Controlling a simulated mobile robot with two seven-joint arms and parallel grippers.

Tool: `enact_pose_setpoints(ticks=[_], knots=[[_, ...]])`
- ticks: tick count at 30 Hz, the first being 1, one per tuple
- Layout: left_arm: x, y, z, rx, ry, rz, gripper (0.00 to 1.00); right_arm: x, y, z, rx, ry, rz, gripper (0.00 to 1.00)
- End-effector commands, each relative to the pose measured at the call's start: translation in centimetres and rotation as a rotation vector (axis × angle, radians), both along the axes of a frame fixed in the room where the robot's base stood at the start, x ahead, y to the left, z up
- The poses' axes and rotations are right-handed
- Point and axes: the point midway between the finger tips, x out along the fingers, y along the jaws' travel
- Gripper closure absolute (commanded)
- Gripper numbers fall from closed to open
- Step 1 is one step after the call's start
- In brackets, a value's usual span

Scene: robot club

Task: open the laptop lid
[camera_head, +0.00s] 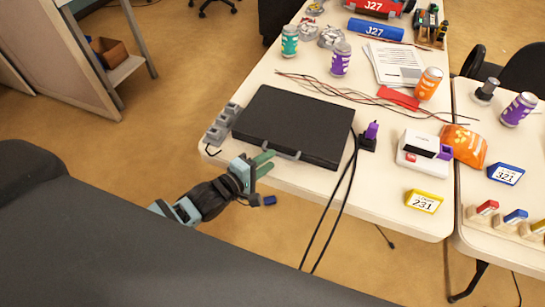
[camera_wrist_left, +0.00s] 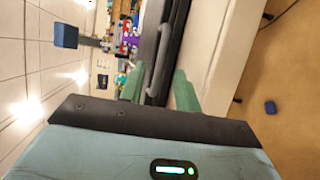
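The laptop (camera_head: 293,120) is black and lies shut, flat on the white table near its front left edge. My left gripper (camera_head: 264,163) is at the laptop's front edge, close to its left half. In the left wrist view, its two green fingers are apart (camera_wrist_left: 160,88), and the laptop's dark edge (camera_wrist_left: 168,50) shows between and beyond them. Whether a finger touches the laptop I cannot tell. My right gripper is in neither view.
On the table (camera_head: 310,180), a grey power strip (camera_head: 222,123) lies left of the laptop. A purple plug piece (camera_head: 370,132) with black cables and a white box (camera_head: 424,152) stand to its right. Cans (camera_head: 340,58), wires and papers (camera_head: 397,62) lie behind it.

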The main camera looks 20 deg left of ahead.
Motion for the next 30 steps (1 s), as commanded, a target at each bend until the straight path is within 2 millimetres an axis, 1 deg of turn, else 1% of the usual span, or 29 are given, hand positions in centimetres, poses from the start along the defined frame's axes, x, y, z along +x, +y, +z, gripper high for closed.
enact_pose_setpoints(ticks=[1, 6, 10, 17, 20, 24, 25, 30], knots=[[0.6, -0.3, -0.1, 0.0, -0.001, 0.0, 0.67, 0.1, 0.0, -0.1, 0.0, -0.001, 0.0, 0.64], [1.9, -0.9, -0.4, 0.0, 0.0, 0.0, 0.67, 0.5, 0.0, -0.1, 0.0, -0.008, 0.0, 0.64], [2.3, -1.1, -0.5, 0.0, 0.0, 0.0, 0.67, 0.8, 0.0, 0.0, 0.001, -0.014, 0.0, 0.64], [2.3, -1.1, -0.5, 0.0, 0.0, 0.0, 0.67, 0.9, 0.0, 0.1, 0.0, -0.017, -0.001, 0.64], [2.3, -1.1, -0.5, 0.0, 0.0, 0.0, 0.79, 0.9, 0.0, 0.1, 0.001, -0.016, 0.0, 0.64], [2.3, -1.1, -0.5, 0.0, 0.0, 0.0, 0.98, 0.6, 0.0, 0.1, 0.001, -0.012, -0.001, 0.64], [2.3, -1.1, -0.5, 0.0, 0.0, 0.0, 1.0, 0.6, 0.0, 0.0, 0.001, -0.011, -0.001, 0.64], [2.3, -1.1, -0.5, 0.001, 0.0, 0.0, 1.0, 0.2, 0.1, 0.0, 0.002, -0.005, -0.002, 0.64]])
